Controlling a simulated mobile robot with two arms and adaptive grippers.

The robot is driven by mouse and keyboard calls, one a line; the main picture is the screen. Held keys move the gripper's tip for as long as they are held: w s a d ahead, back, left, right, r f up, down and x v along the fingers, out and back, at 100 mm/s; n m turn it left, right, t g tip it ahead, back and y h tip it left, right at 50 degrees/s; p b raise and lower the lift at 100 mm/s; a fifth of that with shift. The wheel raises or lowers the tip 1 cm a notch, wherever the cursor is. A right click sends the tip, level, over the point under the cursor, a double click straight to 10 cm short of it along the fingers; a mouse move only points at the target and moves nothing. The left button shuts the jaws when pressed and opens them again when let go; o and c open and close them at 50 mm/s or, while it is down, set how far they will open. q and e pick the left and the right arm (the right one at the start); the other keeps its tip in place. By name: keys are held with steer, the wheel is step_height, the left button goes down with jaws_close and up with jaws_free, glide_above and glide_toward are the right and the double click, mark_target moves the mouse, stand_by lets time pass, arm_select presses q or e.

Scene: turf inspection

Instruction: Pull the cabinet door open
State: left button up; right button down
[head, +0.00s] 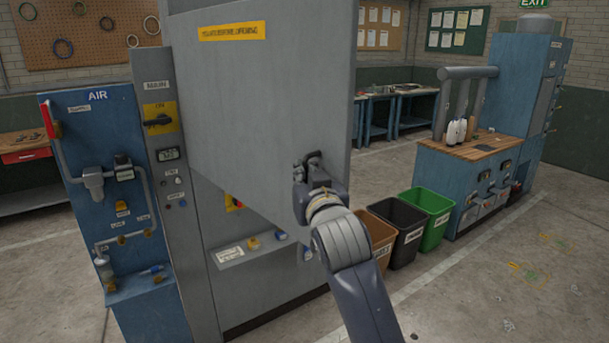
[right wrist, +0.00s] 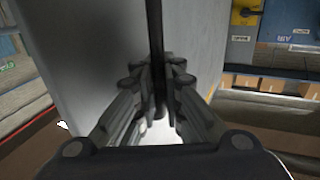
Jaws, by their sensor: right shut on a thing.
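The grey cabinet door (head: 260,110), with a yellow label near its top, fills the middle of the head view. Its lower edge slants out in front of the cabinet (head: 180,200), so it appears to stand ajar. My right gripper (head: 308,168) is at the dark handle (head: 313,156) near the door's right edge. In the right wrist view, the fingers of that gripper (right wrist: 158,95) are shut around the dark handle bar (right wrist: 156,35), beside the pale door face (right wrist: 95,55). The gripper hides part of the handle. My left gripper is not in view.
A blue air panel (head: 95,150) with pipes stands left of the cabinet. Brown (head: 377,240), black (head: 407,243) and green (head: 434,214) bins stand right of my right arm. A blue bench (head: 455,185) is behind them. Open floor lies at the lower right.

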steer(key=shift+w+d+f, duration=0.1)
steer(key=shift+d+f, duration=0.05)
steer(key=shift+f, duration=0.05)
steer(key=c, duration=1.7)
jaws_free()
steer(key=shift+d, duration=0.1)
steer(key=shift+s+d+r, duration=0.1)
steer(key=shift+s+r, duration=0.05)
steer(key=shift+s, duration=0.05)
steer(key=v, duration=0.7)
steer(key=shift+s, duration=0.2)
steer(key=shift+d, duration=0.1)
